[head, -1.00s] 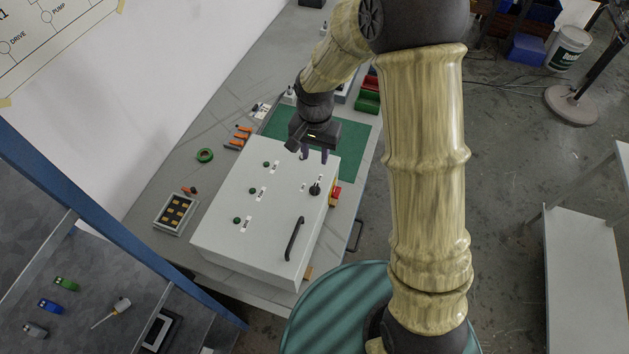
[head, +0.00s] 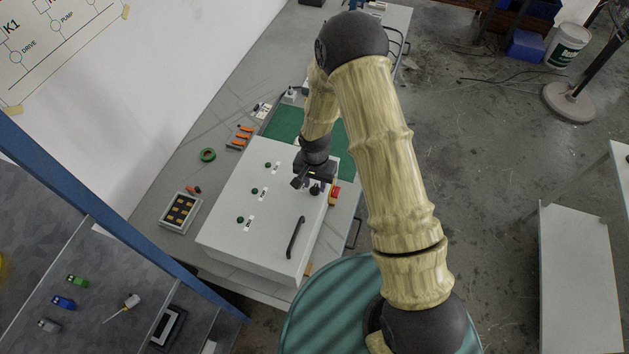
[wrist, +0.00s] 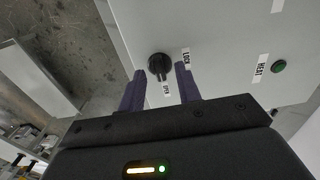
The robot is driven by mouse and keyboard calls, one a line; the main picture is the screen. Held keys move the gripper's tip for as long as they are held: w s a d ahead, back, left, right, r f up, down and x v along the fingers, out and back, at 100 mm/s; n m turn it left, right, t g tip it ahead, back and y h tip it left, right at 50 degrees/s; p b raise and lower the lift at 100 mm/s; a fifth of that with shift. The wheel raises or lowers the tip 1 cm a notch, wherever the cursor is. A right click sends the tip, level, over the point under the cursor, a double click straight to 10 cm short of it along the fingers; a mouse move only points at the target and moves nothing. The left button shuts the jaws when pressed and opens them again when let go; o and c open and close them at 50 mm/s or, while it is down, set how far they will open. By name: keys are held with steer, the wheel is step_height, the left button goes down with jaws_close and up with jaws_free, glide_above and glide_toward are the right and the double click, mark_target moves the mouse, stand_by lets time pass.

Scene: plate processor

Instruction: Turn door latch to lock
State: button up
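The door latch is a black round knob (wrist: 159,64) with a pointer, on the face of the light grey cabinet (head: 260,215). In the wrist view its pointer is toward the OPEN label (wrist: 166,89), and the LOCK label (wrist: 186,58) is to its right. My gripper (wrist: 159,71) is open, with one dark purple finger on each side of the knob and visible gaps between. I cannot tell how deep the fingers reach around it. In the head view my gripper (head: 311,187) is over the latch and partly hides it.
The cabinet has a black bar handle (head: 295,237) below the latch and several green buttons, one by the HEAT label (wrist: 262,68). A red and yellow part (head: 334,193) sticks out at the cabinet's right side. A tray (head: 181,210) stands to the left.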

steer(key=shift+f, duration=0.4)
steer(key=shift+c, duration=0.4)
jaws_close()
